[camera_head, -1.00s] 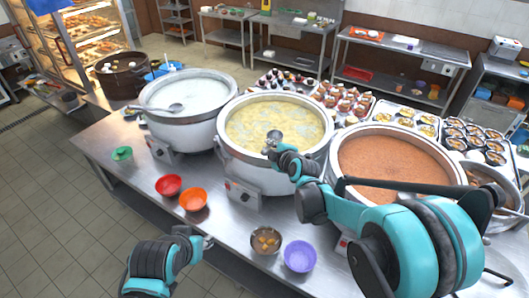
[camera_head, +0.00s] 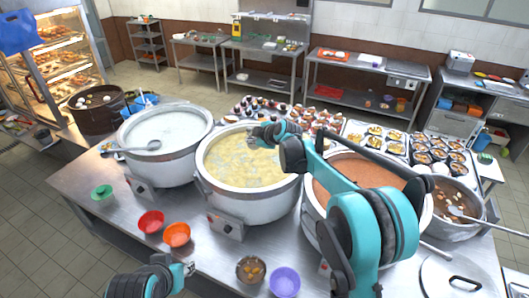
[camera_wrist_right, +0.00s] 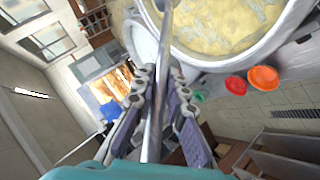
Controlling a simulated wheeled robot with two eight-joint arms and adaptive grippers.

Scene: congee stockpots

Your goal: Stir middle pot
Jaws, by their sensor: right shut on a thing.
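The middle pot (camera_head: 250,207) is a large white stockpot of yellow congee (camera_head: 235,162); it also shows in the wrist view (camera_wrist_right: 287,48). My right gripper (camera_head: 260,136) is over the far part of this pot. In the wrist view its two fingers (camera_wrist_right: 156,85) are shut on the metal handle of a ladle (camera_wrist_right: 157,112). The handle runs up toward the pot; the ladle's bowl is out of the wrist picture. My left gripper (camera_head: 188,268) is low at the table's front edge, apart from the pots; its jaw opening is too small to judge.
A pot of white congee (camera_head: 165,170) with a ladle (camera_head: 150,146) stands left. A pot of brown congee (camera_head: 320,202) stands right, partly behind my right arm. Red (camera_head: 151,222), orange (camera_head: 176,235) and purple (camera_head: 285,282) bowls sit along the front. Filled trays (camera_head: 375,137) stand behind.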

